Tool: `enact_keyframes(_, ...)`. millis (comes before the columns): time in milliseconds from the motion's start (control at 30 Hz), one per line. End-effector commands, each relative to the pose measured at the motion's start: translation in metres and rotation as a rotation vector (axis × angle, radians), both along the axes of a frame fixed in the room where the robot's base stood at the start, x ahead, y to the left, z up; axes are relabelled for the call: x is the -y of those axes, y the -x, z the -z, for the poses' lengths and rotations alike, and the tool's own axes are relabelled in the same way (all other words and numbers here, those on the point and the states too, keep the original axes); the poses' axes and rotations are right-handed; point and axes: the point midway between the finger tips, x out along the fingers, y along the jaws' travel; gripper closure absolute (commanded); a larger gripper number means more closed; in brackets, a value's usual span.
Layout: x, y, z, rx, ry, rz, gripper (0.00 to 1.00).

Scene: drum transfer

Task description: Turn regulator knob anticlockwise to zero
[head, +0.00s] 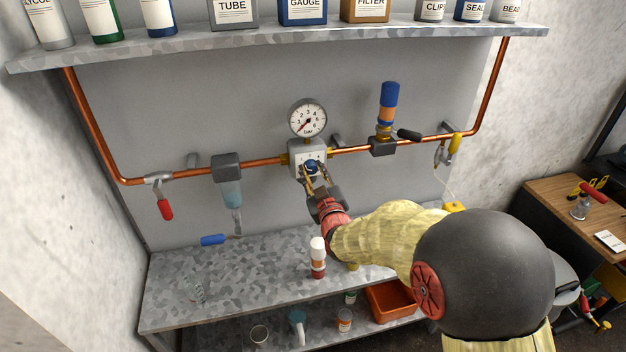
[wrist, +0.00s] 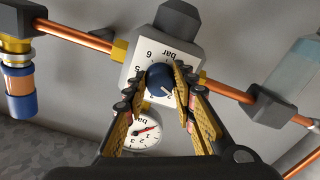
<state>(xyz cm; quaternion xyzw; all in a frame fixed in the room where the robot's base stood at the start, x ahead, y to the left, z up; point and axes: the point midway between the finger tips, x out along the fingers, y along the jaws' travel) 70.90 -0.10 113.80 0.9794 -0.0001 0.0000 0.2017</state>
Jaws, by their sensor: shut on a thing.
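The regulator (head: 301,146) is a pale grey block on the copper pipe. Its blue knob (head: 311,165) shows at the front, and in the wrist view the knob (wrist: 157,76) carries a white mark against a numbered "bar" face. My gripper (head: 312,173) is at the knob with its fingers shut on either side of it; the fingers hide part of the knob and scale. The round pressure gauge (head: 308,117) stands above the regulator, its red needle pointing to the lower left, by the low end of the scale. The gauge (wrist: 140,133) appears inverted in the wrist view.
A grey block with a clear bowl (head: 228,170) sits left on the pipe, and a valve with a blue and orange cylinder (head: 388,105) right. A red-handled valve (head: 165,205) hangs at far left. A white-capped bottle (head: 318,257) stands on the bench (head: 190,270) below my wrist.

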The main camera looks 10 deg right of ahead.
Motion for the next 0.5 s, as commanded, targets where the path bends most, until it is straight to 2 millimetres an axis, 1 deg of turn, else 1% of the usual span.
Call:
enact_keyframes(33, 0.0002, 0.0, 0.0033, 0.002, 0.044, 0.0, 0.99)
enact_keyframes(500, 0.0007, 0.0, 0.0025, 0.002, 0.491, 0.0, 0.99)
